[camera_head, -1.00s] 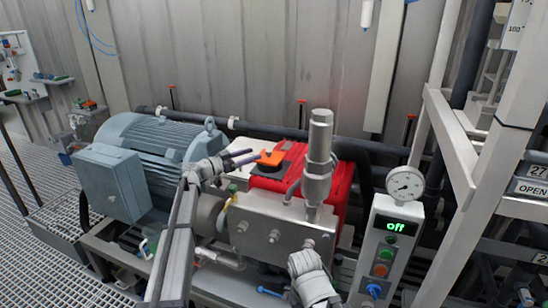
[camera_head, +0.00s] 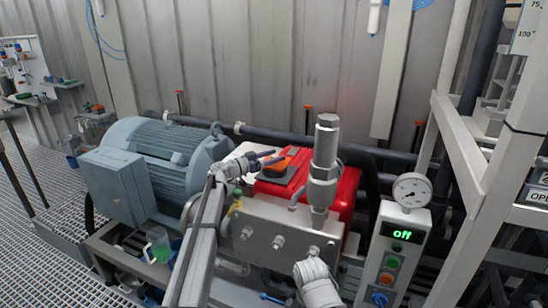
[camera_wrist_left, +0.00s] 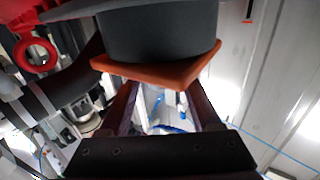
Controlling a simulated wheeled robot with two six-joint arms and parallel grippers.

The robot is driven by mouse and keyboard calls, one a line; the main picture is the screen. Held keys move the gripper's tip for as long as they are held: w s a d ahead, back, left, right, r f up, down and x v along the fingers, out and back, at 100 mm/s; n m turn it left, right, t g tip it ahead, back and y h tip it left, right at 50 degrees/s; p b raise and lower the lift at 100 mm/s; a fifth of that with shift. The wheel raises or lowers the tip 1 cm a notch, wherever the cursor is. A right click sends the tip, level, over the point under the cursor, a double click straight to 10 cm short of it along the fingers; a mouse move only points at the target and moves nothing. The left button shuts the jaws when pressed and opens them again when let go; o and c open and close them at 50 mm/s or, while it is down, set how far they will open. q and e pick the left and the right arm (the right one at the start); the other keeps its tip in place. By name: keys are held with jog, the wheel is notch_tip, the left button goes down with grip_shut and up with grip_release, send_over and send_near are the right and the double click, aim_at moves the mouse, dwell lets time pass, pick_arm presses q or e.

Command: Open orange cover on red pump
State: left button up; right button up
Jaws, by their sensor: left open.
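The orange cover (camera_head: 280,163) sits on top of the red pump (camera_head: 346,190), partly hidden behind my fingers. My left gripper (camera_head: 270,158) is open, with its two dark fingers reaching in from the left at the cover. In the left wrist view the orange cover (camera_wrist_left: 165,74) is a slab under a dark round cap (camera_wrist_left: 158,30). The open fingers (camera_wrist_left: 163,103) reach up to its edge, one on each side. I cannot tell whether they touch it. The jaws show no object held. Part of my right arm shows at the bottom of the head view, but its gripper is out of sight.
A grey-blue motor (camera_head: 165,160) stands left of the pump. A tall metal cylinder (camera_head: 324,165) rises just right of the cover. A control box (camera_head: 396,250) reading "off" carries a gauge (camera_head: 411,190). A white frame (camera_head: 460,150) stands at the right. The space above the pump's left part is clear.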

pick_arm(q)
jog(key=shift+d, duration=0.1)
grip_shut()
dwell(0.5)
dwell(0.9)
